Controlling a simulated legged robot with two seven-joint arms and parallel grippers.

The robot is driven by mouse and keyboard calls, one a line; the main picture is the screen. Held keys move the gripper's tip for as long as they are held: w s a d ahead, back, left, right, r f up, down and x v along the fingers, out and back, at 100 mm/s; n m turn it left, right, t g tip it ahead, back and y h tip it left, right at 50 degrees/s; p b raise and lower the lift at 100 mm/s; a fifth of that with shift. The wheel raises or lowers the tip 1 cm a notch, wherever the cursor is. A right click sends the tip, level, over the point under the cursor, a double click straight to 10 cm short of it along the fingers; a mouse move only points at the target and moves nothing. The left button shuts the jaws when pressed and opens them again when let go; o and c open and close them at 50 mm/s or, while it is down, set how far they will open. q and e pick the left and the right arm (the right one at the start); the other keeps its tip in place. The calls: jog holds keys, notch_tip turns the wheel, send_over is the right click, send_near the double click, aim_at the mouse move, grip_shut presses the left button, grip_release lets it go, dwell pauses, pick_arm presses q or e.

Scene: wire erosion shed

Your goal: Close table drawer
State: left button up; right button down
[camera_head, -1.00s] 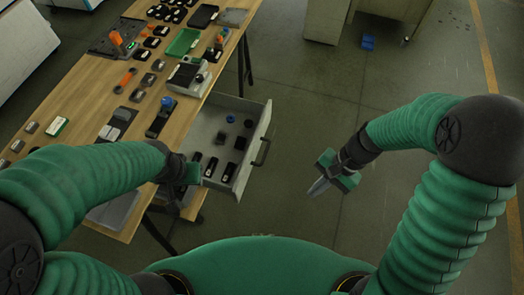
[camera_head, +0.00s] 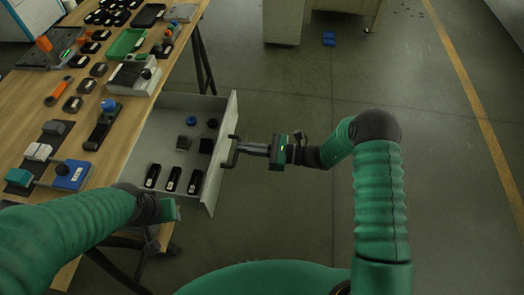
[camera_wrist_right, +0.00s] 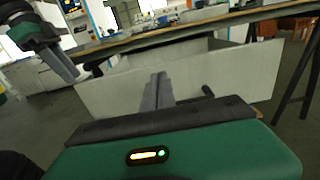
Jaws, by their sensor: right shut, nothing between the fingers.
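The table drawer (camera_head: 219,170) is pulled out from under the wooden table (camera_head: 60,110), and its grey front panel also shows in the right wrist view (camera_wrist_right: 110,92). Small black and blue items lie inside it. A dark handle (camera_head: 231,152) sits on the outer face of its front. My right gripper (camera_head: 240,148) is shut and empty, its tips at or very near the handle; contact cannot be told. In the right wrist view its fingers (camera_wrist_right: 158,90) point at the front panel.
The table top carries many small parts, a green tray (camera_head: 127,42) and a grey device (camera_head: 134,76). A cabinet (camera_head: 283,20) and a blue object (camera_head: 329,38) stand at the back.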

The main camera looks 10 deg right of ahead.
aim_at(221, 145)
pick_arm(q)
jog(key=shift+f+b, duration=0.4)
jog(key=shift+f, duration=0.15)
pick_arm(e)
jog(key=x, duration=0.5)
